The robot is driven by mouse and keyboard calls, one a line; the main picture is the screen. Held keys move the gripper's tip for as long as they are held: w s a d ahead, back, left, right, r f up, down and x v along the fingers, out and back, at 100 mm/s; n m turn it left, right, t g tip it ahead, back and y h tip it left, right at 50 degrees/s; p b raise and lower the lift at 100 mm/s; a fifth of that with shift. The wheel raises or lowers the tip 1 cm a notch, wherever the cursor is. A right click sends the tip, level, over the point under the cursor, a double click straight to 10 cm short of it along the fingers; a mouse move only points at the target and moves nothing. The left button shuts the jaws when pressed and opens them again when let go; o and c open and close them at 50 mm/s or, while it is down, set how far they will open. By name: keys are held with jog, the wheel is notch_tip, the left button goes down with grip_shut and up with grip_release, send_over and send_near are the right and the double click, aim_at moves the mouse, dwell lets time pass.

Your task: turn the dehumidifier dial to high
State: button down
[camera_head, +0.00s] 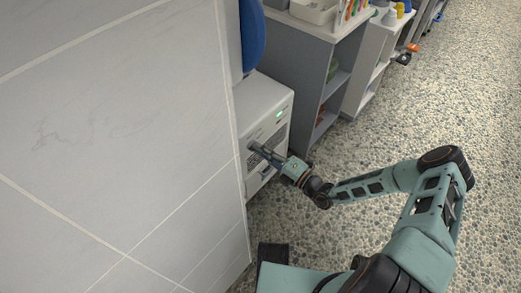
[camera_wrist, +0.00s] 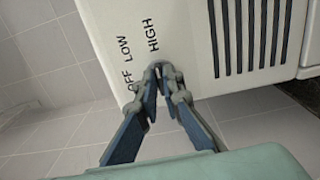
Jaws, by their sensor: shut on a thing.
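The dehumidifier (camera_head: 268,103) is a white box beside the tiled wall, with a small green display (camera_head: 281,114) on its front. In the wrist view its white panel (camera_wrist: 193,50) carries the labels OFF, LOW and HIGH and dark vent slots. My gripper (camera_head: 254,147) reaches the front panel. In the wrist view my gripper (camera_wrist: 159,75) has its blue fingers closed together at the tips, just below the HIGH label, shut on the dial. The fingertips hide nearly all of the dial, so I cannot tell which label it points to.
A tiled wall (camera_head: 120,140) fills the left side, close to the dehumidifier. Grey shelving (camera_head: 300,50) stands behind it, with a white bin (camera_head: 313,11) and bottles on top. A blue object (camera_head: 252,35) is above the dehumidifier. The pebbled floor (camera_head: 440,100) at right is mostly clear.

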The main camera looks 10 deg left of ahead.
jog(key=shift+s+m, duration=0.1)
jog(key=shift+m, duration=0.2)
jog(key=c, duration=2.1)
grip_release()
jog(key=shift+d, duration=0.1)
jog(key=v, duration=1.1)
jog(key=shift+s+d, duration=0.25)
jog(key=shift+d, duration=0.1)
